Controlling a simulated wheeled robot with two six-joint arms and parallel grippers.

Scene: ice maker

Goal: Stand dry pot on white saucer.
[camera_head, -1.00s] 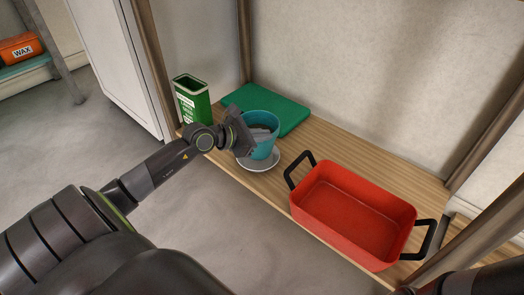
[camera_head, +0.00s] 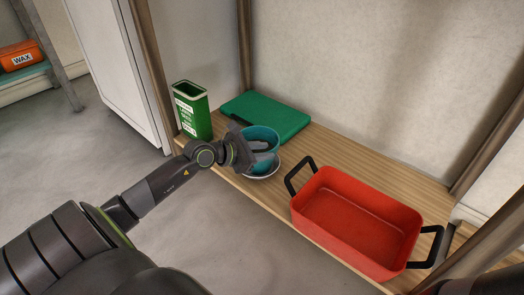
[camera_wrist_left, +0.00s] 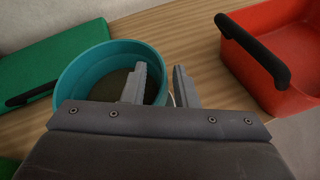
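The teal pot (camera_head: 263,134) stands upright at the white saucer (camera_head: 268,176), in the middle of the wooden shelf. It looks seated on the saucer, though my gripper hides part of its base. In the left wrist view the pot (camera_wrist_left: 85,75) has dark contents. My left gripper (camera_head: 266,153) straddles the pot's near wall, one finger inside the rim and one outside. The left wrist view shows its fingertips (camera_wrist_left: 160,80) parted, with a gap between the inner finger and the wall. My right gripper is out of view.
A red pan (camera_head: 350,225) with black handles stands to the right of the pot. A green board (camera_head: 268,115) lies behind it and a green tin (camera_head: 192,112) stands to the left. Wooden shelf posts (camera_head: 150,75) flank the space.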

